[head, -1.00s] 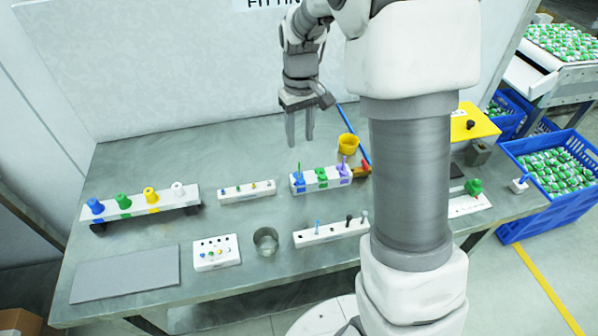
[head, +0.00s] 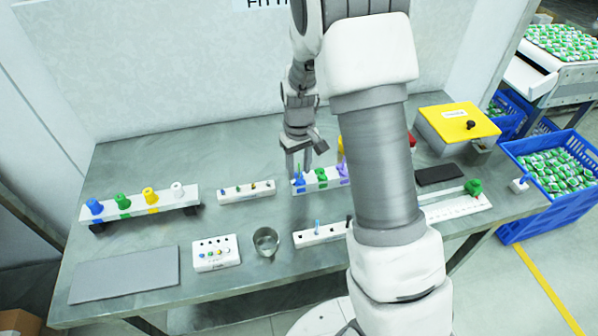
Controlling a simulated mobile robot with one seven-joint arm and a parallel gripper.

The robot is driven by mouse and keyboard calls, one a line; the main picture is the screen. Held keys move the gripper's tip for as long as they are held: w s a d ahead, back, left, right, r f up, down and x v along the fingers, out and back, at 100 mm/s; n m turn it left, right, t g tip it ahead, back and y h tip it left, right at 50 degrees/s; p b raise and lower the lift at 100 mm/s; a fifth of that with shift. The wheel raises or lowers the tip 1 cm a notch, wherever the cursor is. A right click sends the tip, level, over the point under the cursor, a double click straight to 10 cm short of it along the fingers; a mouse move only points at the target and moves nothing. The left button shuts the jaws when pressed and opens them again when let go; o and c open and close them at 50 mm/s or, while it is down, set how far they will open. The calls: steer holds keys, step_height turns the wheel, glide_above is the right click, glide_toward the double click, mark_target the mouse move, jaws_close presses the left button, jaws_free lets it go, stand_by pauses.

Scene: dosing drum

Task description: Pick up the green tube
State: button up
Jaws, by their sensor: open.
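A white rack (head: 325,186) near the middle of the table holds a blue holder (head: 299,182), a green holder (head: 321,175) and a purple holder (head: 343,170). A thin green tube (head: 298,170) stands upright in the blue holder. My gripper (head: 298,170) is open, pointing down over the blue holder, with its fingers seemingly to either side of the green tube. I cannot tell how deep the tube sits between the fingers or whether they touch it.
A long rack (head: 140,206) with coloured cups stands at left. A small white rack (head: 246,189), a button box (head: 216,252), a metal cup (head: 266,241) and another rack (head: 320,234) stand nearby. A yellow-lidded box (head: 458,125) is at right. My arm hides part of the table.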

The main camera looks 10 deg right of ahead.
jaws_close()
stand_by(0.4)
